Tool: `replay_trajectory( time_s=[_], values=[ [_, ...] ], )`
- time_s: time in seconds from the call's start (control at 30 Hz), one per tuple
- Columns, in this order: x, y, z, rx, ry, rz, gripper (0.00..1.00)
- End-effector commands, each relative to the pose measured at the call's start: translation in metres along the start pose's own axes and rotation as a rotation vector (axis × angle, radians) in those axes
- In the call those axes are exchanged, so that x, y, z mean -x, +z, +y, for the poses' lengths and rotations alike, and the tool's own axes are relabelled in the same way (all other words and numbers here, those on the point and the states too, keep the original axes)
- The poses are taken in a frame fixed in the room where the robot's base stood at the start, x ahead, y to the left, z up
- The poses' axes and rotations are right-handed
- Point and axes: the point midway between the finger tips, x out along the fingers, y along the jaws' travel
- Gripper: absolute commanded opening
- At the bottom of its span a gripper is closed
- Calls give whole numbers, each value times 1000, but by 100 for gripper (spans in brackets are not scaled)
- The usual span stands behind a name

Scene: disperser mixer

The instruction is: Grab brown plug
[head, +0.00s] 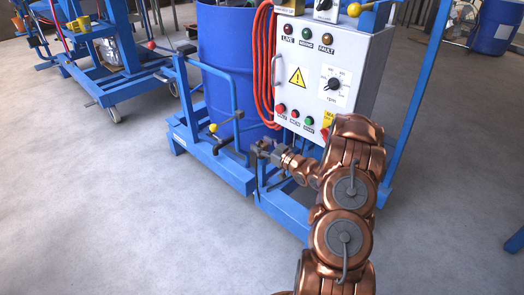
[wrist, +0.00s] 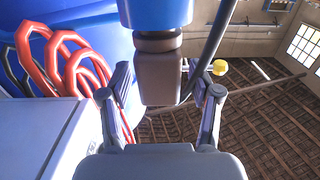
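In the wrist view, the brown plug (wrist: 160,78) is a squarish brown block with a round collar, set on the end of a blue cylindrical part (wrist: 156,12). My gripper (wrist: 162,92) is open, with one finger to the left and one to the right of the plug. A gap shows on each side, so the fingers do not appear to press on it. How deep the plug sits between the fingers is hard to tell. In the head view, my gripper (head: 261,150) is low at the blue frame, left of the control box; I cannot make out the plug there.
The control box (head: 312,85) stands close to my arm, with red hoses (head: 263,65) hanging beside it. A blue drum (head: 226,80) is behind the blue frame (head: 215,172). A yellow knob (wrist: 219,68) is near the right finger.

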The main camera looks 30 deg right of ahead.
Motion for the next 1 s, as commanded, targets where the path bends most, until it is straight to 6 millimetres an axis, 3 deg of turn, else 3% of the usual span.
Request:
replay_trajectory(
  time_s=[0.07,0.57,0.87,1.0],
  values=[
    [0,0,0,0,0,0,52],
    [0,0,0,1,0,0,0],
    [0,-1,0,1,1,0,0],
    [0,-12,1,2,1,1,0]
  ],
)
